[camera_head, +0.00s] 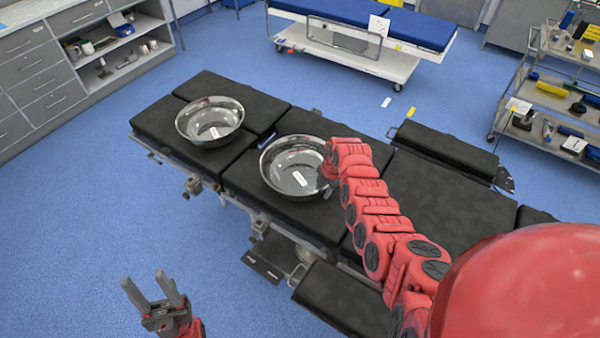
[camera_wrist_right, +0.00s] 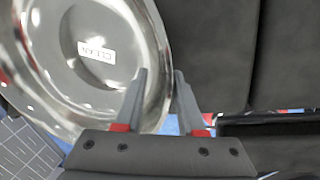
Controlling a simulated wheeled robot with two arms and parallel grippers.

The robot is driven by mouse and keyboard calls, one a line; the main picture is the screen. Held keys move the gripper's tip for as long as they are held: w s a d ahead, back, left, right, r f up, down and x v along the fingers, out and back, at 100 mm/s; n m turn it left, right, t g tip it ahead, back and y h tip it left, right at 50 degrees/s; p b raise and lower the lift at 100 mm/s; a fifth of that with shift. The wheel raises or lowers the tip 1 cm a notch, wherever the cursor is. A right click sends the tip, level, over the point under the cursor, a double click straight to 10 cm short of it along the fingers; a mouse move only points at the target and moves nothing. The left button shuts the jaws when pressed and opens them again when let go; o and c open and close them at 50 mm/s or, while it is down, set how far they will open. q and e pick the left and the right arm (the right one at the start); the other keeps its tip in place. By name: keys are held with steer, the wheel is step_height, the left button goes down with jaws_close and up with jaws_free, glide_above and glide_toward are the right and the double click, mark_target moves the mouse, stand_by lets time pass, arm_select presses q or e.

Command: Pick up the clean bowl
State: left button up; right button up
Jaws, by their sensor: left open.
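A shiny metal bowl (camera_head: 283,158) stands on the black operating table, right of a second metal bowl (camera_head: 207,107). Each has a white label inside. In the right wrist view the nearer bowl (camera_wrist_right: 75,22) fills the upper left, and its label, upside down, seems to read "CLEAN". My right gripper (camera_wrist_right: 161,72) is at this bowl's right rim, one finger over the inside and the other outside. The fingers are apart with the rim between them; I cannot tell whether they press on it. My left gripper (camera_head: 152,284) is open and empty over the floor, away from the table.
The operating table's black pads (camera_head: 440,200) to the right are bare. A blue-topped trolley (camera_head: 370,18) stands at the back. A cart with tools (camera_head: 550,100) is at the right, and grey drawers (camera_head: 40,60) stand at the left.

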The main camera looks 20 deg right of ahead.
steer(key=shift+f, duration=0.25)
stand_by(0.4)
jaws_close()
stand_by(1.4)
